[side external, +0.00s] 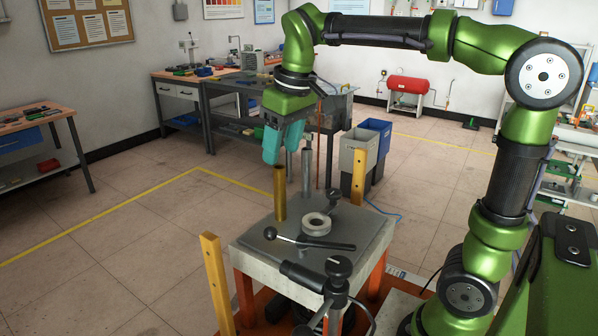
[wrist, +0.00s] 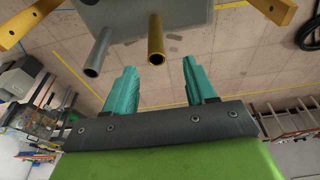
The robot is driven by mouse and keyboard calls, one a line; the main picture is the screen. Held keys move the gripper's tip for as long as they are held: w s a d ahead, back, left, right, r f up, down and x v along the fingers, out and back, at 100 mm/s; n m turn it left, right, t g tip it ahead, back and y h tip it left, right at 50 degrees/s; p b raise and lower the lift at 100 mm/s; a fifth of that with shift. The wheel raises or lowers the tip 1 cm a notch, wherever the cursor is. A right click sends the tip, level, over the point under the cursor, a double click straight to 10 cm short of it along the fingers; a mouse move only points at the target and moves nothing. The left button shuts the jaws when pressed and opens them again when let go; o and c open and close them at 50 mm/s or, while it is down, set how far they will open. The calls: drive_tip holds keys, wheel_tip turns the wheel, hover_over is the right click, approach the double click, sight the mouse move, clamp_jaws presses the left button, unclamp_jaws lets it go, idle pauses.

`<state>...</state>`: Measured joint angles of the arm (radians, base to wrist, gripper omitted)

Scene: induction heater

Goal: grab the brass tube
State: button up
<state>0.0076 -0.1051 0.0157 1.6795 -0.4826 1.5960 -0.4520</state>
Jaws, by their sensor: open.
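The brass tube (side external: 280,194) stands upright near the back left of the grey work plate (side external: 345,232) in the side view. In the wrist view the brass tube (wrist: 156,42) shows its open end, ahead of and between the two teal fingers. My gripper (side external: 281,148) is above the plate, near and above the tube's top, tilted. The fingers are spread apart with nothing between them, and the gripper (wrist: 158,78) looks open in the wrist view too. Whether a finger overlaps the tube in depth is hard to tell from the side.
A grey steel tube (side external: 307,172) stands upright right of the brass one; it also shows in the wrist view (wrist: 98,55). A pale ring (side external: 316,224) and a black-handled lever (side external: 310,242) are on the plate. Wooden posts (side external: 217,283) rise at the plate's sides.

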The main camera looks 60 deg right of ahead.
wheel_tip(320, 180, up, 8)
drive_tip(key=w+n+g, duration=0.1)
drive_tip(key=n+g, duration=0.2)
approach(280, 183)
wheel_tip(280, 183, down, 5)
drive_tip(key=shift+w+d+f, duration=0.1)
drive_tip(key=shift+d+f, duration=0.05)
drive_tip(key=shift+f, duration=0.8)
drive_tip(key=shift+d+f, duration=0.2)
drive_tip(key=shift+f, duration=0.8)
drive_tip(key=shift+w+d+f, duration=0.1)
drive_tip(key=shift+d+f, duration=0.05)
drive_tip(key=shift+f, duration=0.8)
drive_tip(key=shift+c, duration=0.5)
clamp_jaws()
